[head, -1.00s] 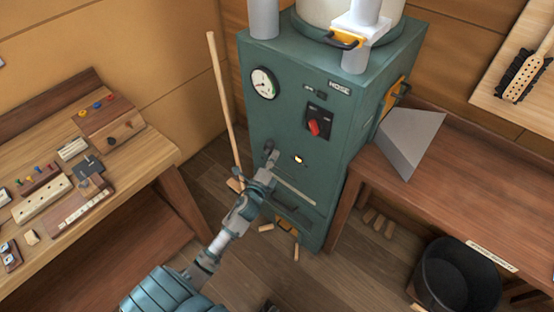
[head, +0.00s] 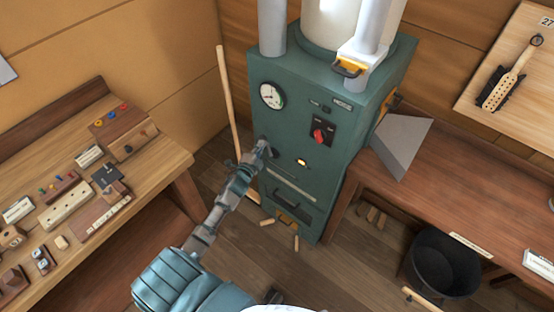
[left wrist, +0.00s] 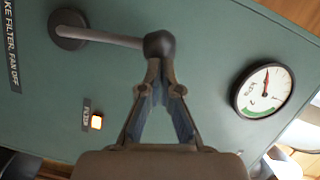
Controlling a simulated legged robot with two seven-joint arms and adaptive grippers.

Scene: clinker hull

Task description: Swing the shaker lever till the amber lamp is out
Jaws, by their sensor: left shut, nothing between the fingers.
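The green cabinet (head: 335,100) carries the amber lamp (head: 302,162), which glows; it also shows lit in the left wrist view (left wrist: 97,122). In the left wrist view the shaker lever (left wrist: 110,37) runs from a round pivot at the upper left to a dark ball knob (left wrist: 159,44). My left gripper (left wrist: 160,68) is shut and empty, its fingertips at the knob's near side, seemingly touching it. In the head view my left gripper (head: 262,150) is at the cabinet front, left of the lamp, and mostly hides the lever.
A dial gauge (head: 271,95) and a red switch (head: 319,135) are on the cabinet front. A workbench with small parts (head: 150,165) stands left, and a broom handle (head: 228,100) leans between. A right bench (head: 460,165) has a black bucket (head: 440,265) below it.

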